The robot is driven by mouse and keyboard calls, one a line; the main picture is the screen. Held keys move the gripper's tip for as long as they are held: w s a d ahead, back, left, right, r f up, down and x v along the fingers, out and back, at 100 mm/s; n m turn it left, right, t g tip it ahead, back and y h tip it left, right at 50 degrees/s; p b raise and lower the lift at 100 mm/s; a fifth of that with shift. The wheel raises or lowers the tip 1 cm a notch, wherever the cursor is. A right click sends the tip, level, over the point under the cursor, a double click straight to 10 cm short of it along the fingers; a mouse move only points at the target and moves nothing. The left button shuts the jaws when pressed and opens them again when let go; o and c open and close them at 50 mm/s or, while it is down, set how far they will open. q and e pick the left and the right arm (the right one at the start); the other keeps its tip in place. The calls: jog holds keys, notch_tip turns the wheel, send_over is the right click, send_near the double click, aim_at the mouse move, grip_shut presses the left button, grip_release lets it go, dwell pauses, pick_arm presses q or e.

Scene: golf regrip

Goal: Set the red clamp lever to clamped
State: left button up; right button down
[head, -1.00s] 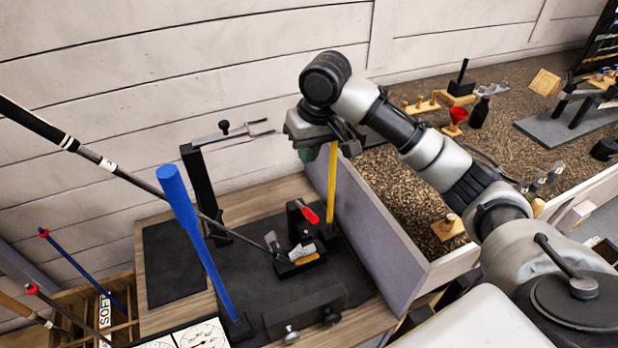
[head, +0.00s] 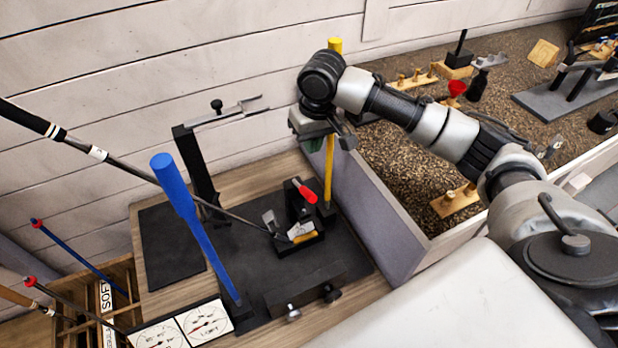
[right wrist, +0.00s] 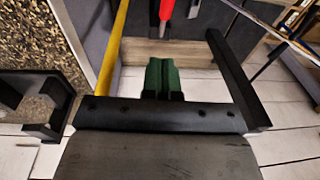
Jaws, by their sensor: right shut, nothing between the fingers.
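The red clamp lever (head: 304,190) sits on a black clamp block on the dark bench mat, slanting up to the left in the head view. Its red handle also shows at the top of the right wrist view (right wrist: 165,10). A golf club shaft (head: 205,197) runs from the upper left down to the clamp block (head: 297,241). My right gripper (head: 317,145) is above and behind the lever, apart from it. Its green fingertips (right wrist: 162,75) are together with nothing between them. My left gripper is out of view.
A yellow upright rod (head: 328,180) stands close beside my right gripper. A blue post (head: 187,215) rises at the mat's left front. A black stand (head: 195,165) is behind it. A grey partition (head: 375,205) borders the bench on the right. Two dials (head: 182,326) lie in front.

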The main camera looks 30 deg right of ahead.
send_over(308, 189)
jog(key=w+d, duration=0.1)
jog(key=w, duration=0.1)
notch_tip(308, 189, down, 8)
jog(key=r, duration=0.1)
jog(key=shift+s+a+f+p, duration=0.15)
jog(key=shift+s+f+p, duration=0.1)
jog(key=shift+s+f, duration=0.25)
jog(key=shift+s+a+f+p, duration=0.2)
jog(key=shift+s+f, duration=0.1)
jog(key=shift+f, duration=0.4)
jog(key=shift+s+f, duration=0.25)
jog(key=shift+f, duration=0.35)
